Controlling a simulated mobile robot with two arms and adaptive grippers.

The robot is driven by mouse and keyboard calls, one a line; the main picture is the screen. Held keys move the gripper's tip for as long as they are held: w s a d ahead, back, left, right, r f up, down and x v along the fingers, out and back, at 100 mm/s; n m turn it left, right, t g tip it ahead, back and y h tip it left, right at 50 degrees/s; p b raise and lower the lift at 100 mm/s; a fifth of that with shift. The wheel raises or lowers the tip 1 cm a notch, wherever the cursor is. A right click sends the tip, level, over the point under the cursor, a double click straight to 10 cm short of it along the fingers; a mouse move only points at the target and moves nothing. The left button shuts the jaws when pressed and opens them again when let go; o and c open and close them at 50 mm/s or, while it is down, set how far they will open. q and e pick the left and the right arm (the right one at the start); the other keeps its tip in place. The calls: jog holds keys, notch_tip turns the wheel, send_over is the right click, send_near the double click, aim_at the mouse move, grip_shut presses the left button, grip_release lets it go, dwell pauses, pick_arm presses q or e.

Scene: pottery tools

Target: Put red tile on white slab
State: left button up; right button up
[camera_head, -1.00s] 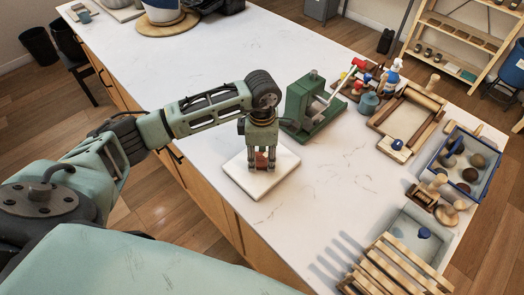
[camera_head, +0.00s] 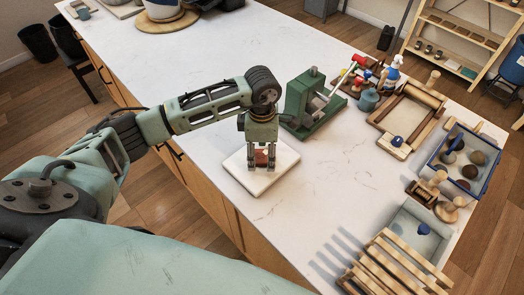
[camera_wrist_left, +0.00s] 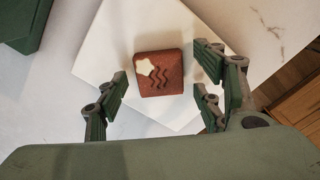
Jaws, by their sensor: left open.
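The red tile (camera_wrist_left: 160,73) is square, with wavy grooves and a pale star-like mark at one corner. It lies flat on the white slab (camera_wrist_left: 108,42), and it also shows between my fingers in the head view (camera_head: 262,158). The slab (camera_head: 286,162) lies on the counter near its left edge. My left gripper (camera_head: 262,167) points down over the slab. In the left wrist view its fingers (camera_wrist_left: 160,86) stand apart on either side of the tile, with visible gaps to it. My right gripper is not in view.
A green press-like device (camera_head: 310,105) stands close behind and to the right of the slab. A wooden frame (camera_head: 405,120), a blue-rimmed tray (camera_head: 480,160) and a wooden slatted rack (camera_head: 392,270) are farther right. The counter (camera_head: 320,190) right of the slab is clear.

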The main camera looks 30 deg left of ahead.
aim_at(262, 156)
pick_arm(q)
notch_tip(262, 156, up, 12)
jog(key=b, duration=0.4)
jog(key=shift+f, duration=0.15)
